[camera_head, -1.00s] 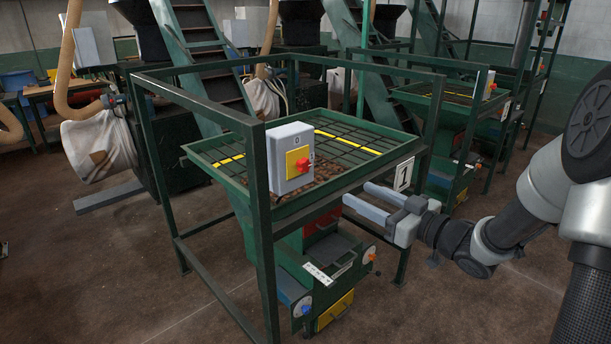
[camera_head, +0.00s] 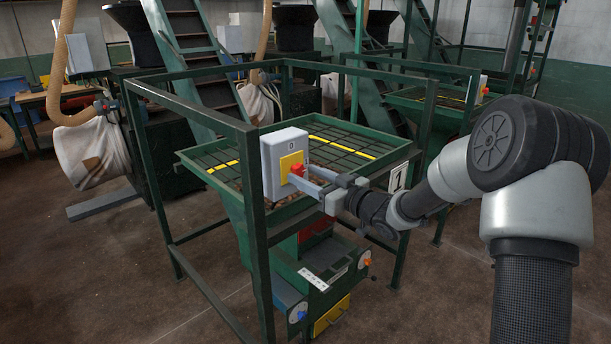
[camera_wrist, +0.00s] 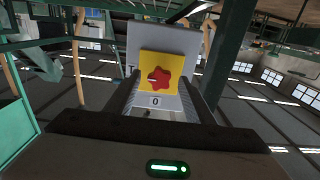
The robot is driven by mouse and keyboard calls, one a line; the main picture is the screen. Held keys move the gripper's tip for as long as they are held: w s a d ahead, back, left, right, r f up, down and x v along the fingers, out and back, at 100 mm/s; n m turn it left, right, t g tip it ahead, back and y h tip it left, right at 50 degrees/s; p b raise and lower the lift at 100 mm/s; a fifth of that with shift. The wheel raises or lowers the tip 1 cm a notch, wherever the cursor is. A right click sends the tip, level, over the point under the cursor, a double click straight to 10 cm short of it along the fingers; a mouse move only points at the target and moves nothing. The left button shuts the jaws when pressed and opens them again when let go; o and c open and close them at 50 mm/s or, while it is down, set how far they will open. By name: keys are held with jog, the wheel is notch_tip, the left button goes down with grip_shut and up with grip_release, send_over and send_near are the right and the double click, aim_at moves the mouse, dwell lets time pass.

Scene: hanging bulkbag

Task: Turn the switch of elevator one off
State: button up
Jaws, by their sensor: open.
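A grey switch box (camera_head: 272,152) with a yellow plate (camera_head: 290,161) and a red knob (camera_head: 297,170) is mounted on the green frame of the machine with the number 1 sign (camera_head: 398,178). In the wrist view the red knob (camera_wrist: 158,78) sits on its yellow plate (camera_wrist: 180,67), with a "0" mark below it in the picture. My gripper (camera_head: 305,179) is open, its fingers pointing at the knob from the right. In the wrist view the fingers lie on either side of the knob; whether they touch it I cannot tell.
Green frame posts (camera_head: 256,220) stand around the machine, one just below and left of the box. A green hopper with a grid (camera_head: 335,150) lies behind the fingers. The brown floor (camera_head: 420,300) at the front right is clear.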

jog(key=shift+w+a, duration=0.35)
jog(key=c, duration=1)
jog(key=shift+c, duration=0.2)
